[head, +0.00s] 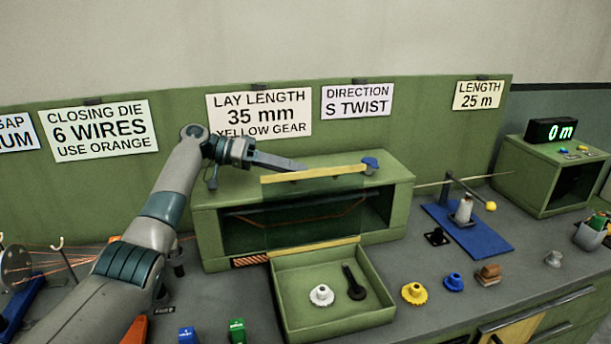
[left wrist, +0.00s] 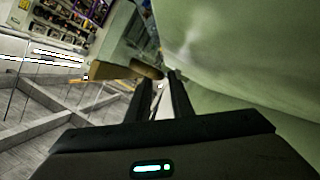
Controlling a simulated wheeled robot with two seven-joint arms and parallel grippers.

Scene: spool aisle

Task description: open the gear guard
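The gear guard is a clear panel with a yellow top strip (head: 335,171) and a yellow lower strip (head: 315,246). It stands across the front of the green gear box (head: 400,190) and looks closed. My left gripper (head: 298,167) reaches in from the left, its tips at or just behind the top strip; contact is unclear. In the left wrist view my left gripper (left wrist: 160,76) has its fingers apart. A tan-yellow piece (left wrist: 148,72) shows at the tips, but I cannot tell whether it lies between them. My right gripper is out of view.
A green tray (head: 290,325) with a white gear (head: 321,295) and a dark tool (head: 354,284) sits before the box. A blue knob (head: 370,163) is on the box top. Yellow (head: 414,293) and blue (head: 453,282) gears lie right on the bench. Signs hang behind.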

